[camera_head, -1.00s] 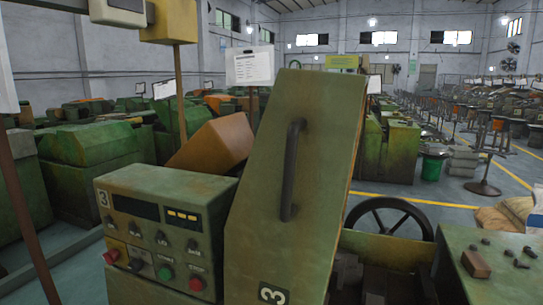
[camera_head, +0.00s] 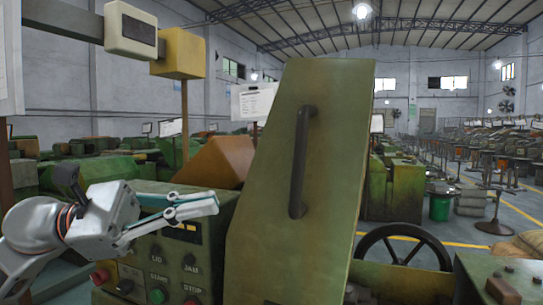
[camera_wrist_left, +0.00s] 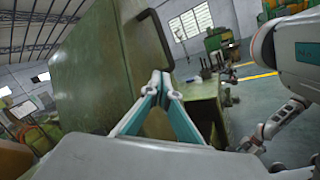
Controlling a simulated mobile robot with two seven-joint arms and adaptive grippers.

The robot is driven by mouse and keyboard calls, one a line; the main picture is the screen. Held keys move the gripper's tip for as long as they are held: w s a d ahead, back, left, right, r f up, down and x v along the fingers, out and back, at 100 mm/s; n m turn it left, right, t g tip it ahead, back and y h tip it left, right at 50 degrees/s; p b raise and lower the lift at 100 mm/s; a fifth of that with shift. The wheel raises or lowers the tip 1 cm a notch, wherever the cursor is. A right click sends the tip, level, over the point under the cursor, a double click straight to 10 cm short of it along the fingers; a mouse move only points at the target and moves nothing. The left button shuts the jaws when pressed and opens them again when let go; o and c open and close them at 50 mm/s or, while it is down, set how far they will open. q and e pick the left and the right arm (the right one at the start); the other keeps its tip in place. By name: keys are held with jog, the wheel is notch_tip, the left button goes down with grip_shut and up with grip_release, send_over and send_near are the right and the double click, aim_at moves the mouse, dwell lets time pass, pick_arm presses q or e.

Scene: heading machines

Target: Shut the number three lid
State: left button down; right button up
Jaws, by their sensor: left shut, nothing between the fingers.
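The number three lid (camera_head: 335,190) is a tall green panel standing raised, tilted slightly back, with a dark vertical bar handle (camera_head: 301,162) on its face. The lower part, where its number showed before, is cut off by the frame. My left gripper (camera_head: 212,204) is shut and empty, left of the lid and in front of the control box, apart from the handle. In the left wrist view its fingertips (camera_wrist_left: 160,80) meet in front of a large green panel (camera_wrist_left: 95,75). A white arm of mine shows at the right there; its fingers are unclear.
The control box (camera_head: 160,265) with knobs and buttons sits left of the lid, partly hidden by my left gripper. A black handwheel (camera_head: 403,250) and the machine's open body are right of the lid. An orange-brown cover (camera_head: 215,160) stands behind.

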aim_at(270, 138)
pick_arm(q)
jog(key=s+a+r+m+t+y+b, duration=0.1)
jog(key=a+r+m+t+y+b, duration=0.15)
jog(key=r+m, duration=0.7)
jog(key=shift+y, duration=0.45)
jog(key=shift+s+d+r+p+x, duration=0.15)
jog(key=shift+s+p+x, duration=0.25)
jog(key=shift+x, duration=1.6)
jog(key=shift+s+d+r+p+x, duration=0.1)
jog(key=shift+s+r+p+x, duration=0.3)
jog(key=shift+x, duration=1.6)
jog(key=shift+s+d+f+p+x, duration=0.1)
jog(key=shift+s+p+x, duration=0.3)
jog(key=shift+x, duration=1.6)
pick_arm(e)
jog(key=shift+w+a+r+n+t+y, duration=0.3)
jog(key=shift+w+a+r, duration=0.2)
jog(key=shift+r, duration=0.25)
pick_arm(q)
jog(key=shift+s+d, duration=0.15)
jog(key=shift+s, duration=0.05)
pick_arm(e)
jog(key=shift+d+r, duration=0.15)
jog(key=shift+d, duration=0.05)
